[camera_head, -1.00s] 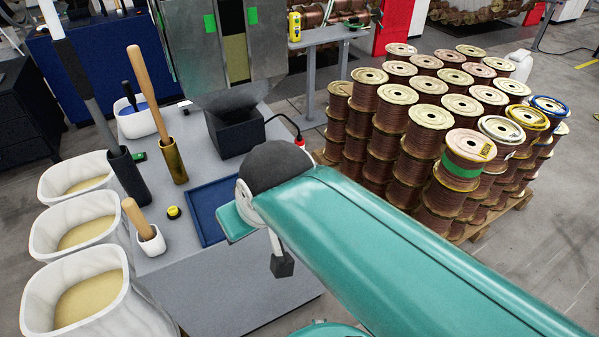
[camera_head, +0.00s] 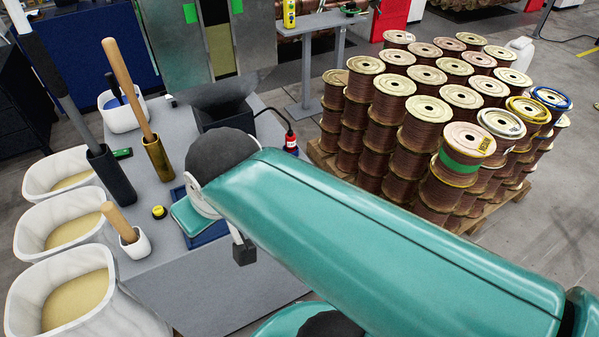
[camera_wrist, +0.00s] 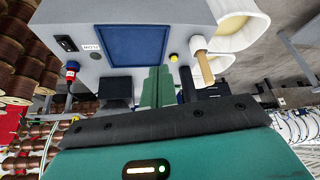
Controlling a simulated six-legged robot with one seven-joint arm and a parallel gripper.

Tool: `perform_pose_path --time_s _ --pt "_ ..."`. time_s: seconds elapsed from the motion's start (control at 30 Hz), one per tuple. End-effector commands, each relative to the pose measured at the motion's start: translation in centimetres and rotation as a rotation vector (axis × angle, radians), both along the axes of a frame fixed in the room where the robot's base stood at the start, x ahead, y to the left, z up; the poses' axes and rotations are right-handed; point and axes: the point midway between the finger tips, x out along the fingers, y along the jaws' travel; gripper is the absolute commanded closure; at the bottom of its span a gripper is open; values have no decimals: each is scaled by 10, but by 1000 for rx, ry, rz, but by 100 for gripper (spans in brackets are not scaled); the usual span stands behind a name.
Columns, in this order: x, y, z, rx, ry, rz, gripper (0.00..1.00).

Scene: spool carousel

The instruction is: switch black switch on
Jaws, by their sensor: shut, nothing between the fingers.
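In the head view my arm crosses the bench, and neither the switch nor the fingertips can be made out.
A blue tray (camera_wrist: 136,46), a yellow button (camera_wrist: 173,57) and a red plug (camera_wrist: 72,66) with a black cable are close by. Wooden-handled tools stand in holders (camera_head: 157,158) on the bench. White bins (camera_head: 60,235) stand left; stacked copper spools (camera_head: 400,130) stand right.

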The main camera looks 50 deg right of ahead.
Motion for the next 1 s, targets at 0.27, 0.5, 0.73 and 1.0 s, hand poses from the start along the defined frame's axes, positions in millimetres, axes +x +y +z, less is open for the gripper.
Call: perform_pose_path --time_s 0.27,0.5,0.73,1.0 --pt "13 -14 0 -13 23 -31 100" --pt "62 -89 -11 -45 118 -132 100" --pt "93 -198 -43 -25 206 -225 100" --pt "89 -304 -88 30 256 -297 100"
